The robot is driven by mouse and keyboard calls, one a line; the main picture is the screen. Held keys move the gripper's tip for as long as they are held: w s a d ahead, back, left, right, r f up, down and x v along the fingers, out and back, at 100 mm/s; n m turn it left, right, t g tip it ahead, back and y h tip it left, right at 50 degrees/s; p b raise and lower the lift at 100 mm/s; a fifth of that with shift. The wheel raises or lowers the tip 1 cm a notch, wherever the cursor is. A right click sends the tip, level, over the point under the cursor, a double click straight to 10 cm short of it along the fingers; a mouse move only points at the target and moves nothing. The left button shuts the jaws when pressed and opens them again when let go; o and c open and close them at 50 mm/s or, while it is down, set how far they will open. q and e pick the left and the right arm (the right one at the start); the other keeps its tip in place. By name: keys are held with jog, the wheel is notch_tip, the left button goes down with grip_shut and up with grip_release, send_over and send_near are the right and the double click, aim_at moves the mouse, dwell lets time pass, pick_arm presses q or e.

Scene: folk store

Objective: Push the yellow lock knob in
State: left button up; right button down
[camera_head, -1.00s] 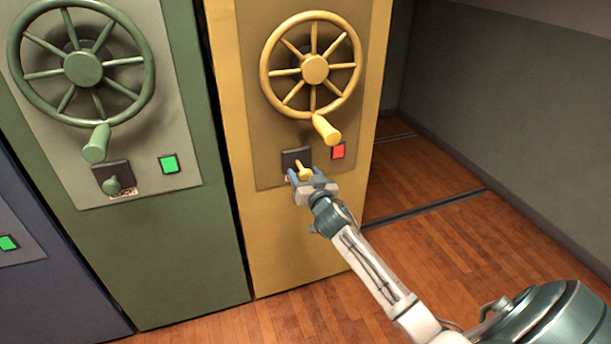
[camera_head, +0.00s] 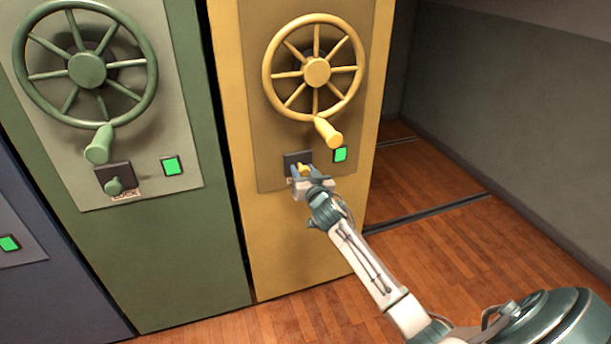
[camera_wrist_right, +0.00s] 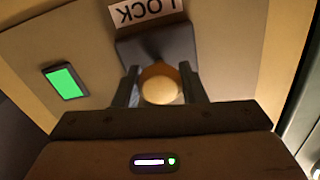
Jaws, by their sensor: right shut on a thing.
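The yellow lock knob (camera_head: 304,170) sits on a dark plate on the yellow cabinet (camera_head: 300,240), below the yellow handwheel (camera_head: 317,72). My right gripper (camera_head: 306,175) is at the knob, shut on it. In the right wrist view the round end of the knob (camera_wrist_right: 161,88) is between the two fingers of the right gripper (camera_wrist_right: 160,92). The dark lock plate (camera_wrist_right: 158,48) and a label reading LOCK, upside down there, are behind it. The indicator light (camera_head: 340,154) beside the knob is green, also in the wrist view (camera_wrist_right: 65,83). My left gripper is not in view.
A green cabinet (camera_head: 190,265) with its own handwheel (camera_head: 86,68), lock knob (camera_head: 114,186) and green light stands to the left. A dark blue cabinet (camera_head: 55,290) is farther left. The yellow wheel's handle (camera_head: 328,132) juts out just above my gripper. Open wooden floor lies to the right.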

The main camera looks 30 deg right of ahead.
jog(key=c, duration=1.1)
grip_release()
jog(key=shift+w+r, duration=0.1)
jog(key=shift+o, duration=1)
pick_arm(q)
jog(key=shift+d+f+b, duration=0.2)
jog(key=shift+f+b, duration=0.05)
jog(key=shift+b, duration=0.05)
pick_arm(e)
jog(key=v, duration=1)
jog(key=shift+s, duration=0.3)
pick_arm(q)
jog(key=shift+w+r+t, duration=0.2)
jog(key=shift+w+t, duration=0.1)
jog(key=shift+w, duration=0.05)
pick_arm(e)
jog(key=shift+a, duration=0.15)
